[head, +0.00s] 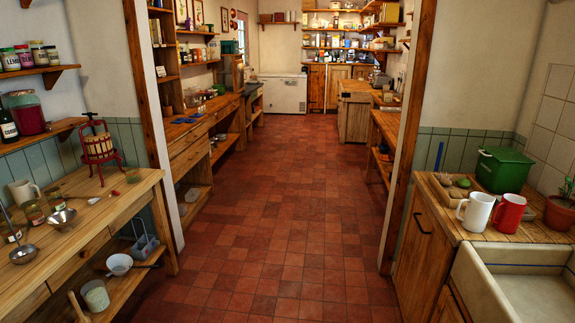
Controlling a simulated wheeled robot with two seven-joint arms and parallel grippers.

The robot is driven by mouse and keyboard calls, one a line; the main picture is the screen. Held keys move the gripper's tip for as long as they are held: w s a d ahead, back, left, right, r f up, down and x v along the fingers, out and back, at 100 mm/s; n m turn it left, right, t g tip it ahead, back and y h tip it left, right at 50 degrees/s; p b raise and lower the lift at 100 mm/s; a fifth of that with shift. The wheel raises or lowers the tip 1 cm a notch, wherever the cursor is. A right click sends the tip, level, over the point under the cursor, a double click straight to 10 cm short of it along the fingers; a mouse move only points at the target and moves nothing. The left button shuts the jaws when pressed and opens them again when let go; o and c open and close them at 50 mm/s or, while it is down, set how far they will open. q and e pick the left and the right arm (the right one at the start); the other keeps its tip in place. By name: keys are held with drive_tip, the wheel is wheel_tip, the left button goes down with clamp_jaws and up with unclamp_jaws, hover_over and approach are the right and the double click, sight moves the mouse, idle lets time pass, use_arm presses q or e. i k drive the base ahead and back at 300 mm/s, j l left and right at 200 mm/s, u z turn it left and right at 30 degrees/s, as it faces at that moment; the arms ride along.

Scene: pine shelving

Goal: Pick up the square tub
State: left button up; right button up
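A green, box-shaped tub with a lid (503,170) stands at the back of the wooden counter on the right, close to the wall. It is the only clearly square-sided tub that I can make out; I cannot tell for sure that it is the one named. A white mug (476,211) and a red mug (509,213) stand in front of it and partly hide its lower side. Neither of my grippers is in view.
The tiled floor (285,200) is clear down the middle, through the opening between two wooden posts. A wooden worktable (120,205) with a fruit press (97,146) stands left. A sink (525,290) and potted plant (562,208) are at right.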

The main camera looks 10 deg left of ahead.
sight(182, 208)
drive_tip(key=i+u, duration=0.25)
drive_tip(key=i, duration=0.6)
drive_tip(key=i+l+u, duration=0.2)
drive_tip(key=i, duration=0.65)
drive_tip(key=i+u, duration=0.15)
drive_tip(key=i, duration=0.3)
drive_tip(key=i+u, duration=0.2)
drive_tip(key=i, duration=0.3)
drive_tip(key=i+l+u, duration=0.15)
drive_tip(key=i, duration=0.3)
drive_tip(key=i+l+u, duration=0.2)
drive_tip(key=i, duration=0.25)
drive_tip(key=i+l+u, duration=0.15)
drive_tip(key=i, duration=0.3)
drive_tip(key=i+l+u, duration=0.15)
drive_tip(key=i, duration=0.3)
